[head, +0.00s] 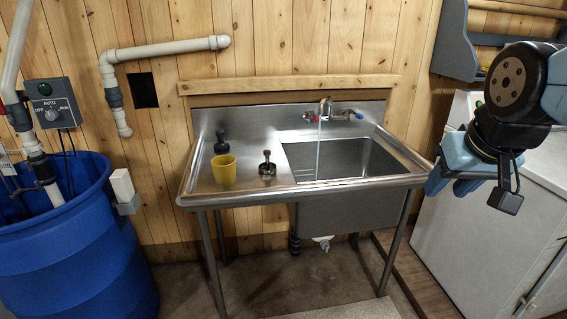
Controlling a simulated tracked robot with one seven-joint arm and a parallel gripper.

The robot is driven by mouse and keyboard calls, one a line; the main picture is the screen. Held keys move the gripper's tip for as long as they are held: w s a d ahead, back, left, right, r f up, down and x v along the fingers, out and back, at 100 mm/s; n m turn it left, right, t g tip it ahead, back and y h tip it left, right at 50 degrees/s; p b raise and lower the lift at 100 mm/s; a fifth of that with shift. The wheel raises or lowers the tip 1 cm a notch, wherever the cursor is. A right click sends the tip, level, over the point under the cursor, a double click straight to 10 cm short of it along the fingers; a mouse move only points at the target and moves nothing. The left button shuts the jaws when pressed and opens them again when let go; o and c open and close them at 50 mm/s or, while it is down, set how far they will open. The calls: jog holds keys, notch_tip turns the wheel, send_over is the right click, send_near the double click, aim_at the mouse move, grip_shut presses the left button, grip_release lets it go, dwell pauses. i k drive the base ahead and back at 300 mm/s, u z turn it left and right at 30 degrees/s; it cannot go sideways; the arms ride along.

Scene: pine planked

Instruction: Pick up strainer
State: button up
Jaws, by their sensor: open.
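The strainer (267,165) appears to be the small dark metal piece with an upright knob, standing on the steel drainboard left of the sink basin. My gripper (447,182) is at the right, with pale blue fingers pointing down and left. It is open and holds nothing that I can see. It shows just beyond the sink's right front corner, well apart from the strainer. Part of the gripper is hidden by my own wrist.
A yellow cup (224,171) stands left of the strainer, with a dark knobbed object (221,143) behind it. Water runs from the faucet (325,106) into the basin (345,160). A raised rim edges the steel sink unit (300,190). A blue barrel (75,250) stands left, a white cabinet (480,230) right.

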aim_at(268, 168)
jog(key=z, duration=0.05)
jog(key=i, duration=1)
jog(key=u, duration=0.05)
